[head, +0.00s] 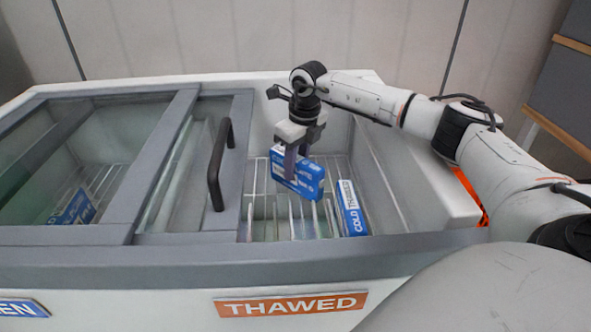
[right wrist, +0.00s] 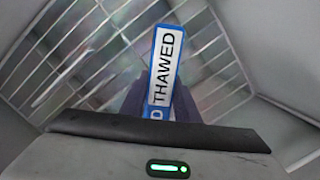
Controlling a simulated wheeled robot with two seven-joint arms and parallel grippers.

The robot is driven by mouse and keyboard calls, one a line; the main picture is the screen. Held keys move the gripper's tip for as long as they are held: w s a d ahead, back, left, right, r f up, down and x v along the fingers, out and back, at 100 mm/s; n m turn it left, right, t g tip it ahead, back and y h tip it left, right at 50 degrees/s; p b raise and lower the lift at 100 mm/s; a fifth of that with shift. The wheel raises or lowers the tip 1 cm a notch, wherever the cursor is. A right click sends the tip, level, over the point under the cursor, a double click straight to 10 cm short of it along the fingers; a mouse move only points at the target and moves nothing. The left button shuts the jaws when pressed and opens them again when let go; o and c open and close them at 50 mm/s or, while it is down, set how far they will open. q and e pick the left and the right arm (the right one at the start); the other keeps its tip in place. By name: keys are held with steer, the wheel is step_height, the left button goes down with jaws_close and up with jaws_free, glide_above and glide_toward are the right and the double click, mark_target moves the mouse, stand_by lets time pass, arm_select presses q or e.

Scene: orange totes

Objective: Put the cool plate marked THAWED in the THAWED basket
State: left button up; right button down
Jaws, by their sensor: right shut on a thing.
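My right gripper (head: 292,160) is shut on a blue and white cool plate (head: 305,181), held tilted over the freezer's open right section. In the right wrist view the edge of a plate (right wrist: 165,60) reading THAWED shows between the fingers. A second blue plate (head: 351,208), its edge reading COLD THAWED, stands in the wire rack at the right, apart from the held one. An orange THAWED label (head: 290,305) is on the freezer's front. I cannot make out a separate THAWED basket. My left gripper is not in view.
The freezer's wire rack (head: 257,205) holds several pale upright plates. A sliding glass lid with a dark handle (head: 214,170) covers the left side; another blue plate (head: 74,207) lies beneath. An orange edge (head: 468,195) shows beyond the freezer's right end, mostly hidden by my arm.

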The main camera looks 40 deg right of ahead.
steer(key=shift+f, duration=0.2)
steer(key=c, duration=1.4)
jaws_free()
steer(key=shift+f, duration=0.1)
steer(key=shift+o, duration=0.2)
steer(key=r+p, duration=0.1)
steer(key=r, duration=0.3)
steer(key=s+r+p, duration=0.1)
steer(key=r, duration=0.3)
steer(key=r+p, duration=0.1)
steer(key=r, duration=0.3)
steer(key=shift+s+r, duration=0.1)
steer(key=shift+s, duration=0.3)
